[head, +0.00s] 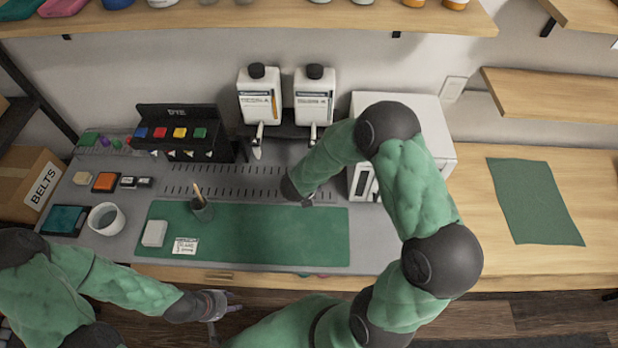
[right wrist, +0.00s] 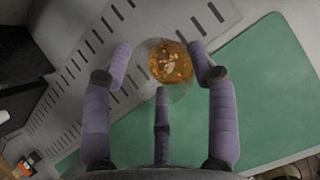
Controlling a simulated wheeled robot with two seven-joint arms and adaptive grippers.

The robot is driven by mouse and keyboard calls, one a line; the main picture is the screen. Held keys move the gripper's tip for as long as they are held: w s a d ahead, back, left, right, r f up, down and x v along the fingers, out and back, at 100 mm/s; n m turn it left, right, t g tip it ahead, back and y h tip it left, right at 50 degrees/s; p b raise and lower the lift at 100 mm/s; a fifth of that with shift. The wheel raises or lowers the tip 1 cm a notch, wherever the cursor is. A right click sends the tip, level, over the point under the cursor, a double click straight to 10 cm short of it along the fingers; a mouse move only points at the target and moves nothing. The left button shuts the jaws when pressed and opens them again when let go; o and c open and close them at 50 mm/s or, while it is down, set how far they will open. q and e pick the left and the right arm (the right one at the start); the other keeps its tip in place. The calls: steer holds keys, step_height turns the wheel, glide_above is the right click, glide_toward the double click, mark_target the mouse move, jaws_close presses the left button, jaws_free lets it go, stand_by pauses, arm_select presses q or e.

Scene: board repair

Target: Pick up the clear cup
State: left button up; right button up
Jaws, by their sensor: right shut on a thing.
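The clear cup (right wrist: 172,64), with amber liquid and lumps in it, sits between the three purple fingers of my right gripper (right wrist: 163,72) in the right wrist view. The fingers are shut on it from both sides and below in the picture. I cannot tell whether its base touches the bench. In the head view my right gripper (head: 310,200) is small, at the back edge of the green mat, and the cup cannot be made out there. My left gripper (head: 226,305) is open and empty in front of the bench edge.
The green mat (head: 280,236) holds a small dark cup with a stick (head: 202,208), a white block (head: 154,233) and a card (head: 186,246). Two white dispenser bottles (head: 260,95) stand behind, beside a white machine (head: 400,110). The mat's right part is clear.

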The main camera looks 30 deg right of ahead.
steer(key=s+a, duration=0.7)
steer(key=shift+s, duration=0.3)
steer(key=shift+s+a, duration=0.1)
steer(key=shift+a, duration=0.05)
stand_by(0.4)
